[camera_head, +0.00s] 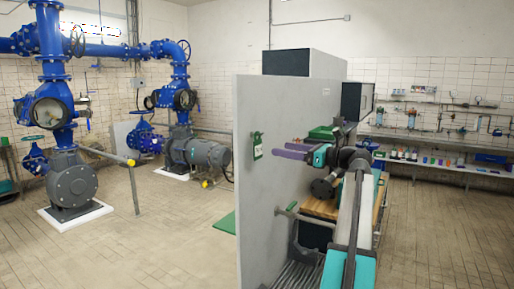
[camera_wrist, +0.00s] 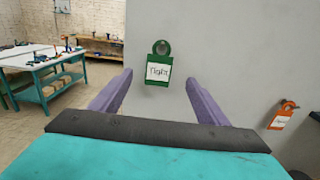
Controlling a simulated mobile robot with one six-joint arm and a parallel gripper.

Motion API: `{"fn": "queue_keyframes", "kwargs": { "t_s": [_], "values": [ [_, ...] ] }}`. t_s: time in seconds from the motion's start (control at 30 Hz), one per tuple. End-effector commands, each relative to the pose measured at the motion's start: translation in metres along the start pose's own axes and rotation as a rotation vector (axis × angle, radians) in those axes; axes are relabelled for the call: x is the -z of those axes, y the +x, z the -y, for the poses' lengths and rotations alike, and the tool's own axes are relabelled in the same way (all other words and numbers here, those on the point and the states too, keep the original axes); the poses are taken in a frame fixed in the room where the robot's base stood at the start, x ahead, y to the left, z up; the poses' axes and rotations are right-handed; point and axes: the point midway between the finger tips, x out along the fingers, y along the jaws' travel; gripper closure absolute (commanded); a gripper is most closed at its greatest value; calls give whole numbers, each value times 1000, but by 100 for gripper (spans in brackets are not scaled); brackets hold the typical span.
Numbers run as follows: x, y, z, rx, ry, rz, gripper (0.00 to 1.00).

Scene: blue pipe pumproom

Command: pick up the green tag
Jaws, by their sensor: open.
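The green tag (camera_head: 257,146) hangs on the side of a grey panel in the head view. It has a round hole at its top and a white label. The fingertips look apart from the tag.
The grey panel (camera_head: 262,90) stands upright beside my arm. An orange tag (camera_wrist: 283,116) with a white label hangs on it at the right in the wrist view. A teal-legged table (camera_wrist: 45,62) stands at the left. Blue pumps and pipes (camera_head: 60,115) stand far left.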

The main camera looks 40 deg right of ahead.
Motion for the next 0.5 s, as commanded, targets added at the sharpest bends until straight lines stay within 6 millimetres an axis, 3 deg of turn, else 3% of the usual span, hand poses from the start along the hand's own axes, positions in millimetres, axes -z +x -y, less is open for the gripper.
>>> {"fn": "queue_keyframes", "kwargs": {
  "t_s": [0.3,0.5],
  "values": [
    [-1,42,0,-2,0,0,31],
    [0,48,-1,-1,0,0,31]
  ]
}}
